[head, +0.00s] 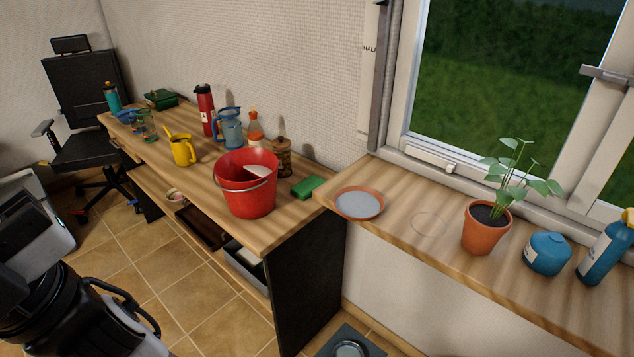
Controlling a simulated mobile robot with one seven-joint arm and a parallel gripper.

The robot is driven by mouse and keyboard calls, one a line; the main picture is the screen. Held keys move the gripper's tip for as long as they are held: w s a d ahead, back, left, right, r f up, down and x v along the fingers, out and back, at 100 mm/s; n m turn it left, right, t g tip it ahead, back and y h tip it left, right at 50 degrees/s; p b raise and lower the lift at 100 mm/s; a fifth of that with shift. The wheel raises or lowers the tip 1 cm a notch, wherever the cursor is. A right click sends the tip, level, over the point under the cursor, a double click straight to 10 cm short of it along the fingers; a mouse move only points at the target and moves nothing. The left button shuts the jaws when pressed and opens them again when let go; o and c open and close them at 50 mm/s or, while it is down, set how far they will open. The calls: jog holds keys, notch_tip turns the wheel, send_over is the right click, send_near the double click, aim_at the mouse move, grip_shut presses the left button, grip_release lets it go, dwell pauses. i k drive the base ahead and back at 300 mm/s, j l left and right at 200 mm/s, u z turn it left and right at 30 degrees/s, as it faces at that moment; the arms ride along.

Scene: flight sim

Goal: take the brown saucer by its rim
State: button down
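The brown saucer (376,213) lies on the left part of the wooden windowsill, close to the corner of the desk. It is a round terracotta dish with a pale grey, flat inside, perhaps water. Its rim is free all round and nothing stands in it. My arm shows dark and large at the lower left, well away from the saucer. My gripper's fingertips cannot be made out.
On the sill (400,232) stand a potted plant (484,234), a blue canister (547,253) and a blue spray bottle (601,250). A faint ring marks the bare wood between saucer and pot. On the desk (285,222) are a red bucket (246,192) and a green sponge (307,187).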

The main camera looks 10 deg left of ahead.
aim_at(354, 203)
jog(key=i+j, duration=0.1)
jog(key=j, duration=0.6)
jog(key=i+j+z, duration=0.1)
jog(key=j, duration=0.6)
jog(key=i+j, duration=0.1)
jog(key=j, duration=0.6)
jog(key=i+j, duration=0.15)
jog(key=i, duration=0.35)
